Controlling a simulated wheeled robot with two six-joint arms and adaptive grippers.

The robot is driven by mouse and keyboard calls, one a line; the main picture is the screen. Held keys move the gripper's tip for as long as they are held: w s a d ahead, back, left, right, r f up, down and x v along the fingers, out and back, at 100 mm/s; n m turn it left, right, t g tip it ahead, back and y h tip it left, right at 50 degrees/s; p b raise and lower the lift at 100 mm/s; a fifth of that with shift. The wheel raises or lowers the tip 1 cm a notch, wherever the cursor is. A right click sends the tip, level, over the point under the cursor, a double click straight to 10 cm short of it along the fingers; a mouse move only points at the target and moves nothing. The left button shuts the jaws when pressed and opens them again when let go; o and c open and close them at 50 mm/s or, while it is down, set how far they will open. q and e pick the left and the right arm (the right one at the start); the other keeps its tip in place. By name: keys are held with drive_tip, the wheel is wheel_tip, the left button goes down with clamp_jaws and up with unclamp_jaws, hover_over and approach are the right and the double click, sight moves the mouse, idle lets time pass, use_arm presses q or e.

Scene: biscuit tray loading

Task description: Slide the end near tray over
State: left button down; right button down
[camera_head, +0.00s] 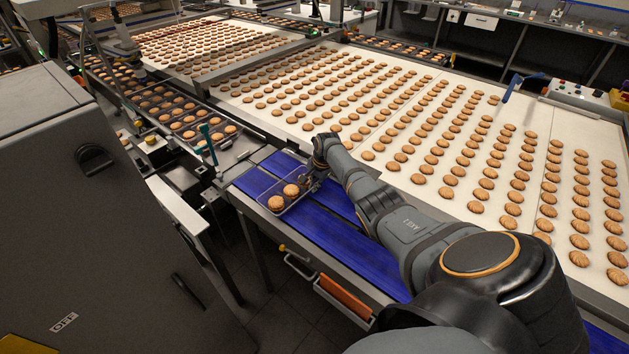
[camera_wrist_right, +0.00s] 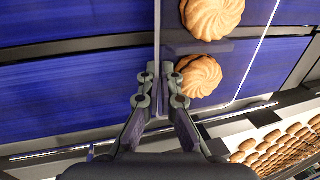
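The near tray (camera_head: 280,213) is a small, see-through grey tray at the left end of the blue belt (camera_head: 330,232). Two round biscuits (camera_head: 291,190) lie in it. In the right wrist view the tray (camera_wrist_right: 205,47) is partly cut off at the top, and its side wall runs up between the fingers. My right gripper (camera_head: 314,183) is at the tray's right side in the head view. Its fingers (camera_wrist_right: 161,75) are close together on either side of that wall and look shut on it. My left gripper is not in view.
A line of filled trays (camera_head: 172,108) stands beyond the belt's left end. A wide white conveyor (camera_head: 400,120) with many biscuits runs behind the belt. A large grey cabinet (camera_head: 90,230) stands at the left. The blue belt is bare right of the tray, under my arm.

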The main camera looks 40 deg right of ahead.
idle(0.3)
drive_tip(key=c, duration=1.4)
unclamp_jaws()
drive_tip(key=shift+c, duration=0.2)
drive_tip(key=v, duration=1.2)
